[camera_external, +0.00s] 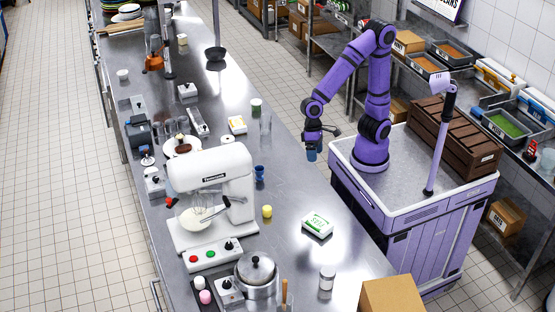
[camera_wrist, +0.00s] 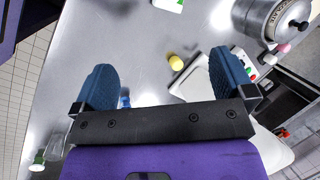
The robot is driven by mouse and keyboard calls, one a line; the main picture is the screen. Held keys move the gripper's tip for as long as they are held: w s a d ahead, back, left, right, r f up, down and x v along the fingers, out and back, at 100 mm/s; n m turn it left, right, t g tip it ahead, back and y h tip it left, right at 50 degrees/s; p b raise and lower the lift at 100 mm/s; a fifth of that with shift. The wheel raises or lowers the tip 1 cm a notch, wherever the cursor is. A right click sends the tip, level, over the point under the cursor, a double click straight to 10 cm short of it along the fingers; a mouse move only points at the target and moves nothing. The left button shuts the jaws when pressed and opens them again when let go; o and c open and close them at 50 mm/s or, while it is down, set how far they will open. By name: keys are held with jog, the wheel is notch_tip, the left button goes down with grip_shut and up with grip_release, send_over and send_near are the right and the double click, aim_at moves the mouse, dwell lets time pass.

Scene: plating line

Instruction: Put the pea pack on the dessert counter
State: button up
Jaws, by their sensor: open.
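A white pack with green print (camera_external: 317,224), which looks like the pea pack, lies flat on the long steel counter (camera_external: 300,270), right of the stand mixer. Part of this pack shows at the top edge of the wrist view (camera_wrist: 168,3). No label marks the dessert counter, so I cannot tell which surface it is. My gripper (camera_external: 312,154) hangs by the counter's right edge, farther back than the pack and apart from it. In the wrist view its two blue fingers (camera_wrist: 165,78) are spread wide with nothing held between them.
A white stand mixer (camera_external: 212,190), a lidded pot (camera_external: 256,275), a yellow item (camera_external: 267,211), a blue cup (camera_external: 259,173) and a white-capped jar (camera_external: 327,278) stand on the counter. A cardboard box (camera_external: 392,295) is at the near end. Bare steel surrounds the pack.

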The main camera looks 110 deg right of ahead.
jog(key=s+d+r+n+t+h, duration=0.2)
jog(key=s+d+r+n, duration=0.2)
jog(key=s, duration=0.4)
jog(key=s+d+r+n+t+h, duration=0.2)
jog(key=s+d+r+n, duration=0.1)
jog(key=s+d+r, duration=0.4)
jog(key=shift+s+d+n+t, duration=0.4)
jog(key=shift+s+d, duration=0.4)
jog(key=shift+s, duration=0.2)
